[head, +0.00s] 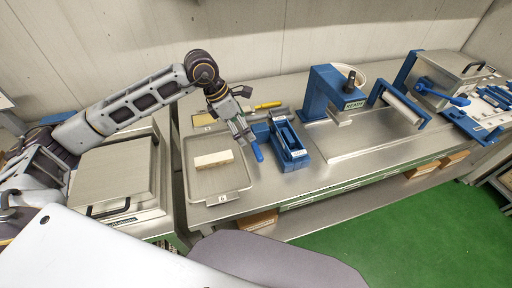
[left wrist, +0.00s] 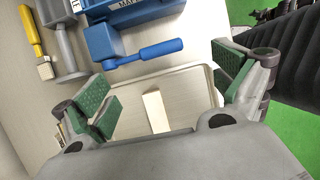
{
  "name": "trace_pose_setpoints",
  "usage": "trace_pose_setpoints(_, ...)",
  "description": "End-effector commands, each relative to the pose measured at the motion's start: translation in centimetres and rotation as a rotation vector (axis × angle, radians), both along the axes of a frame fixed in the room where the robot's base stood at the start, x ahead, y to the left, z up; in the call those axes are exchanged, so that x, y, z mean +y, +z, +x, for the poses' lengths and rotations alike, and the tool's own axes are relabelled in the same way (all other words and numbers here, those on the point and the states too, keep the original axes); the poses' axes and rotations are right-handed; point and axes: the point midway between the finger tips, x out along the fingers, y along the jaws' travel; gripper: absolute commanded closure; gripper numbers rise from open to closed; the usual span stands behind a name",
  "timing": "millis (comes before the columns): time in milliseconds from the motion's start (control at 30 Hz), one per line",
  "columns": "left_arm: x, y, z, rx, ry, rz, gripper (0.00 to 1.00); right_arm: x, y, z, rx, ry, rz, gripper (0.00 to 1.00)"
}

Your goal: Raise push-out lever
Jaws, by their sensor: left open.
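The push-out lever (head: 257,152) has a blue rounded handle and sticks out at the front left of a blue mould unit (head: 289,146) on the steel bench. In the left wrist view the lever (left wrist: 161,50) lies roughly level across the picture, joined to a blue block at its left. My left gripper (head: 240,124) is just above and behind the lever handle, pointing down. In the left wrist view its green-padded fingers (left wrist: 165,72) are spread wide, with nothing between them touching the pads. The lever handle appears beyond the fingertips. My right gripper is not seen.
A steel tray (head: 204,190) with a pale nougat bar (head: 213,160) is left of the lever. A yellow-handled tool (head: 268,105) lies behind. A blue press (head: 328,91) and a roller frame (head: 399,105) stand right. A lidded steel box (head: 113,177) is at left.

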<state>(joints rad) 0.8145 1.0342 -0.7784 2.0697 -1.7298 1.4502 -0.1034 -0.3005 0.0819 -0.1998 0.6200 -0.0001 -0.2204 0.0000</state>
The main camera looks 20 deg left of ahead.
Motion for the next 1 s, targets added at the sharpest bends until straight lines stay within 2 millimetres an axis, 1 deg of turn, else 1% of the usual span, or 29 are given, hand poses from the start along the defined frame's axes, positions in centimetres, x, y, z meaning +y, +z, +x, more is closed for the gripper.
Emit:
trace_pose_setpoints(700, -3.4, -8.5, 1.5, 0.000, -0.001, -0.003, 0.04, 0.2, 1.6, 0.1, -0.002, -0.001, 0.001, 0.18)
trace_pose_setpoints(800, -3.6, -9.4, 1.6, 0.001, 0.000, -0.002, 0.04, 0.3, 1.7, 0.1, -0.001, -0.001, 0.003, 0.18)
trace_pose_setpoints(1000, -4.0, -10.3, 1.8, -0.001, 0.000, -0.002, 0.04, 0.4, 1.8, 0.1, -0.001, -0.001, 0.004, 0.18)
